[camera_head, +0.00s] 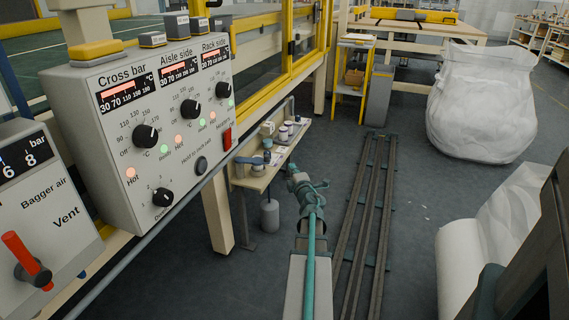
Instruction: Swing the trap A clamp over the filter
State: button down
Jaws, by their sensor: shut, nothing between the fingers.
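My gripper (292,170) is at the far end of my teal and grey arm, at the right edge of a small low shelf (256,182). It is small in view and seen from behind; it is shut and empty. Several small items stand on the shelf, among them white jars with dark lids (284,133) and a blue-grey piece (267,157) to the left of my gripper. I cannot make out which of these are the trap A clamp and the filter. I cannot tell whether my gripper touches anything.
A control box (145,125) with knobs and a panel with a red lever (27,262) fill the left. Yellow guard frames (282,75) stand behind. Floor rails (365,225) run right of my arm.

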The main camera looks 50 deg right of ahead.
jog(key=p, duration=0.1)
jog(key=m+t+y+p, duration=0.1)
jog(key=m+p, duration=1.4)
jog(key=m, duration=0.2)
send_near(268, 158)
jog(key=b+x, duration=0.2)
jog(key=x, duration=0.5)
jog(key=shift+w+f, duration=0.1)
jog(key=shift+w, duration=0.05)
jog(key=shift+w+d+y+p, duration=0.15)
jog(key=shift+y+p, duration=0.15)
jog(key=shift+p, duration=0.2)
